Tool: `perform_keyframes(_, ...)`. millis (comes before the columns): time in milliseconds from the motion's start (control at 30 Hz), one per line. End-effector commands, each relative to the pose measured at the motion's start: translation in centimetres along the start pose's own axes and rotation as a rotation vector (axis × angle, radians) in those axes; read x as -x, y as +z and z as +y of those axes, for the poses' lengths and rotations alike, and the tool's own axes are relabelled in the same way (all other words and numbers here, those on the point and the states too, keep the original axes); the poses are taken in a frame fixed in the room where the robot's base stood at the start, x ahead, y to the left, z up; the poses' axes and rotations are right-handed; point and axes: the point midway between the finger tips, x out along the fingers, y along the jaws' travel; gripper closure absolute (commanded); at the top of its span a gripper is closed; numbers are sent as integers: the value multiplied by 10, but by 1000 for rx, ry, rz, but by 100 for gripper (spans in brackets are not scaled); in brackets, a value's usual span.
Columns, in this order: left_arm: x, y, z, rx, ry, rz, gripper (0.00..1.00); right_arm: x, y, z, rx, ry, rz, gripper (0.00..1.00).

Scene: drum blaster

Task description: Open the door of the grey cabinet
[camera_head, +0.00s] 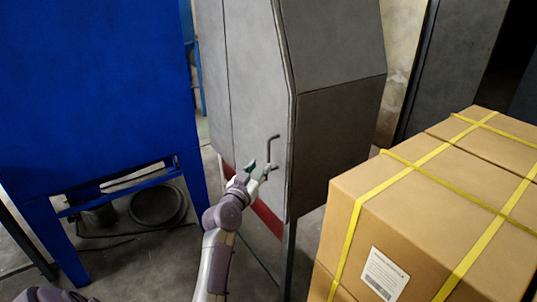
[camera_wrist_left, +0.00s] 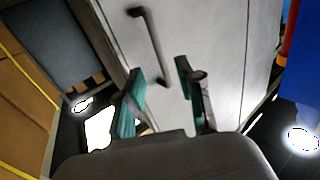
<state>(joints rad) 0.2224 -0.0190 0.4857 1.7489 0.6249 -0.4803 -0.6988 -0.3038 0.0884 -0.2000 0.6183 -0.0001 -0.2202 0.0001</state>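The grey cabinet (camera_head: 335,120) stands in the middle of the head view, with its light grey door (camera_head: 252,75) on the left-facing side. The door looks shut. A dark bar handle (camera_head: 271,147) sits near the door's right edge. In the left wrist view the handle (camera_wrist_left: 149,45) runs slanted across the door's upper part. My left gripper (camera_head: 260,168) is at the handle's lower end. In the wrist view its teal-padded fingers (camera_wrist_left: 158,68) are apart, with the handle's lower end between them; contact cannot be told. My right gripper is not in view.
A large blue cabinet (camera_head: 95,90) stands at the left, with a coiled hose (camera_head: 158,205) beneath it. Cardboard boxes (camera_head: 400,205) with yellow straps stand close at the right. Some bare floor shows between the blue and grey cabinets.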

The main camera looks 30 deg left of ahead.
Motion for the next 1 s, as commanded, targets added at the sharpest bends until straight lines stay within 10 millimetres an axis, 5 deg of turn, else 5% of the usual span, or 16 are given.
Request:
perform_keyframes(200,-46,-1,0,1,0,-1,63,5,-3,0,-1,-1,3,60)
perform_keyframes(400,-70,0,0,1,0,-1,63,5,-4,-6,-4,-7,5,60)
perform_keyframes(833,-78,1,0,-1,0,-1,63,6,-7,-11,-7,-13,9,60)
perform_keyframes(1000,-78,1,0,-1,0,-1,91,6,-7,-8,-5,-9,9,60)
